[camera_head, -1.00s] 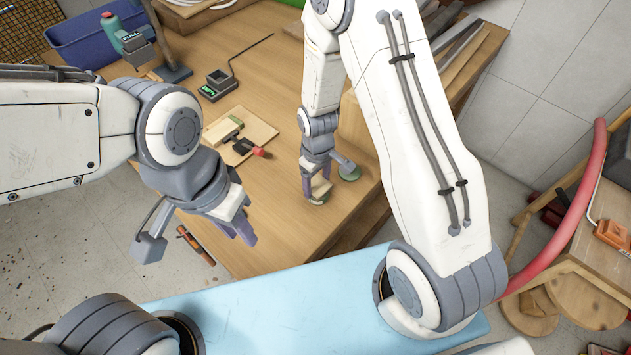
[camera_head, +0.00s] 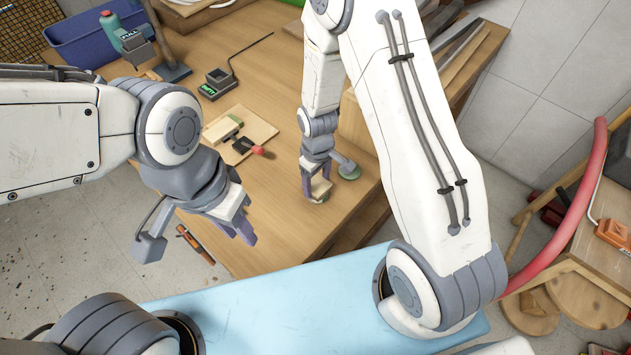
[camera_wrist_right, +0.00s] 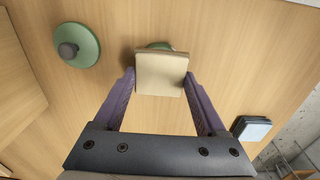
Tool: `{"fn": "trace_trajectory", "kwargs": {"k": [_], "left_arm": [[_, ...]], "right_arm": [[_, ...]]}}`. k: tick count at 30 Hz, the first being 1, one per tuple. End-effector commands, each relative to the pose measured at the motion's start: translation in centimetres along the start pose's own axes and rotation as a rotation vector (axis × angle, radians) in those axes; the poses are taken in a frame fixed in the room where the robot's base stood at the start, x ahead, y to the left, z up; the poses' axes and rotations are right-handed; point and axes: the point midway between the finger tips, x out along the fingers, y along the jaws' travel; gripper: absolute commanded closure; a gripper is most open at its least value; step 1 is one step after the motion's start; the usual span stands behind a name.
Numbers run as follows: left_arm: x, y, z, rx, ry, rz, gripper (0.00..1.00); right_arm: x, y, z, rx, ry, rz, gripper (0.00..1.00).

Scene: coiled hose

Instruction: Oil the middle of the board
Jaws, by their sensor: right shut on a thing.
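The board (camera_head: 266,124) lies flat on the workbench in the head view. A pale block with a green part (camera_head: 222,131) and a dark clamp-like piece with a red end (camera_head: 257,150) are on or against it. My right gripper (camera_head: 317,188) is shut on a beige block (camera_wrist_right: 160,73), held low over the bench to the right of the board. A green round thing (camera_wrist_right: 158,45) shows partly behind the block; the rest is hidden. A green lid with a dark knob (camera_wrist_right: 78,45) lies beside it. My left gripper (camera_head: 240,230) looks open and empty, beyond the bench's front edge.
A blue bin (camera_head: 85,40) stands back left. An orange tool (camera_head: 195,244) is near the front edge. Bare bench lies between board and right gripper.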

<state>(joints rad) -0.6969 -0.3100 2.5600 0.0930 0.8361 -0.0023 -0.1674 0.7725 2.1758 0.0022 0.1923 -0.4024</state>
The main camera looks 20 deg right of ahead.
Motion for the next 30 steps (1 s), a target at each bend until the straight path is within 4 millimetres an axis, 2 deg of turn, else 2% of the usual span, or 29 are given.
{"fn": "trace_trajectory", "kwargs": {"k": [14,30], "left_arm": [[-0.2,0.0,0.0,0.000,0.000,0.000,0.70],[-3.7,0.3,-0.2,0.000,0.000,0.000,0.70]], "right_arm": [[-0.1,-0.1,0.1,0.000,-0.003,-0.001,0.71],[-4.5,0.0,0.1,0.000,-0.001,0.000,0.71]]}}
